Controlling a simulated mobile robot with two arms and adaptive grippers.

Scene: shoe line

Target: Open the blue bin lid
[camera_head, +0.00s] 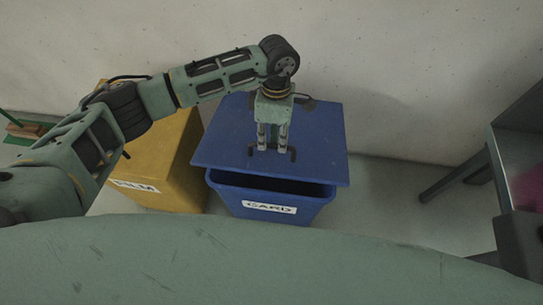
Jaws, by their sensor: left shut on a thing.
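The blue bin (245,204) stands on the floor with a white label reading CARD on its front. Its flat blue lid (223,140) sits above the bin, with a dark gap showing between the lid's front edge and the bin's front rim. My left gripper (272,150) points down over the middle of the lid and is shut on the dark lid handle (292,154). The grip itself is partly hidden by the fingers. My right gripper is not in view.
A yellow bin (166,155) with a white label stands directly left of the blue bin. A wall (400,70) rises behind. A dark grey table or frame (515,150) with something pink stands at the right. Floor (385,195) is clear between it and the blue bin.

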